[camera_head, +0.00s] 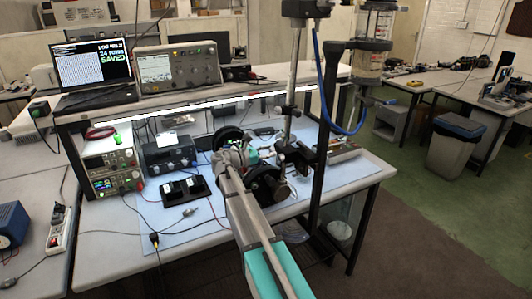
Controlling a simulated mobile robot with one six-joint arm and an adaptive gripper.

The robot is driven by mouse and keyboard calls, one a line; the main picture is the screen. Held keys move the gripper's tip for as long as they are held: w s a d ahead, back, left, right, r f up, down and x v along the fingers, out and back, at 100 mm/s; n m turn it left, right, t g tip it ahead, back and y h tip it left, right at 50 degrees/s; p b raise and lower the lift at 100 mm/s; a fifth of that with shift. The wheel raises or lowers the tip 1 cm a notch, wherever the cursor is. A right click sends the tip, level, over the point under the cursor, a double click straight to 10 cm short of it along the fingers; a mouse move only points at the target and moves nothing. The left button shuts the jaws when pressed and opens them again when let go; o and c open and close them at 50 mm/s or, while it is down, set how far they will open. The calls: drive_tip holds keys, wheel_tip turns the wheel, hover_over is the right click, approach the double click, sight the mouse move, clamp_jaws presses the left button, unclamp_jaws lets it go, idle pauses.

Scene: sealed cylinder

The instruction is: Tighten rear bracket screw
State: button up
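A clear cylinder (375,22) with metal ends is held upright at the upper right, beside a tall black post (328,130). A blue hose (322,75) loops below it. A grey metal post (293,70) stands to the left of the black one, with a small dark clamp (288,112) partway up. I cannot make out which screw is the rear bracket screw. My arm reaches in from the bottom over the bench, and its wrist bends near the foot of the posts. My gripper's fingers are too small and overlapped to tell their opening or whether they touch anything.
The bench (110,262) has a blue mat (165,230), a black tray (183,190) and a stacked power supply (112,172). A shelf above holds a laptop (92,68) and an oscilloscope (178,68). Loose cables cross the mat. Open floor lies at right.

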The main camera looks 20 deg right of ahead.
clamp_jaws()
drive_tip(key=shift+a, duration=0.45)
drive_tip(key=shift+d, duration=0.35)
